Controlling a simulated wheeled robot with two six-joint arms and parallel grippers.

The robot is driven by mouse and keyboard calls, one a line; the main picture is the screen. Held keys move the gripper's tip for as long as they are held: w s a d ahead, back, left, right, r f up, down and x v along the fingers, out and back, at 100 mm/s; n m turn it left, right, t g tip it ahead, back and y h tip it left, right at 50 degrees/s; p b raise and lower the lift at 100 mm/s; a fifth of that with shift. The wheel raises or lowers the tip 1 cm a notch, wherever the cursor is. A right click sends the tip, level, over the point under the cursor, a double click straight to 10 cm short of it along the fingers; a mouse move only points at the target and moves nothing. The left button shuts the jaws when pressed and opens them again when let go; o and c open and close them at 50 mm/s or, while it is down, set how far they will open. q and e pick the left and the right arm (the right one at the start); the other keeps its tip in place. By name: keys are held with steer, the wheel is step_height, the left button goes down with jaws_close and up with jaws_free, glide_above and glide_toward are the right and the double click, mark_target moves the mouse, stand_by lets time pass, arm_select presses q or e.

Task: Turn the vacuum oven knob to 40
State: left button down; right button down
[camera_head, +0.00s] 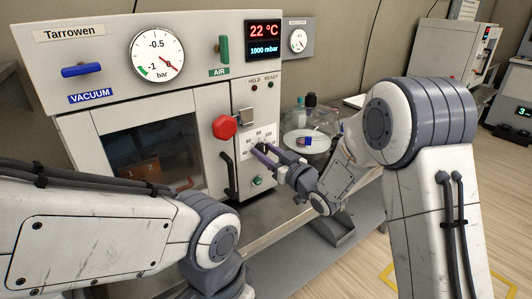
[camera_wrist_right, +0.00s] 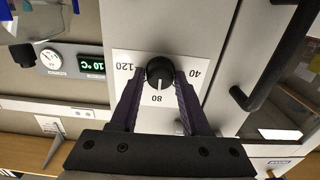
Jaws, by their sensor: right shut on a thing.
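The vacuum oven (camera_head: 50,52) stands at left in the head view. In the right wrist view, its black knob (camera_wrist_right: 159,72) sits on a white dial plate (camera_wrist_right: 122,60) marked 120, 80 and 40. The knob's white line points at the 80. My right gripper (camera_wrist_right: 160,80) is shut on the knob, one finger on each side. In the head view, my right gripper (camera_head: 262,149) reaches the dial plate (camera_head: 248,137) and largely hides the knob. My left arm crosses the lower left, but its gripper is out of view.
A red knob (camera_head: 224,127) and a black door handle (camera_head: 229,175) are close left of the dial plate. A green button (camera_head: 257,181) is below it. The display (camera_head: 264,39) reads 22 °C and 1000 mbar.

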steer(key=shift+f+n+b, duration=0.15)
steer(key=shift+n+b, duration=0.25)
steer(key=shift+b, duration=0.1)
steer(key=n+b, duration=0.4)
steer(key=b, duration=0.1)
steer(key=n+b, duration=0.5)
steer(key=b, duration=0.1)
steer(key=n+b, duration=0.4)
steer(key=b, duration=0.1)
steer(key=shift+s+a+f+n+b, duration=0.1)
steer(key=shift+f+n+b, duration=0.15)
steer(key=shift+n+b, duration=0.15)
steer(key=shift+r+n+b, duration=0.15)
steer(key=shift+n+b, duration=1.3)
steer(key=shift+n, duration=0.15)
steer(key=shift+c, duration=2)
jaws_free()
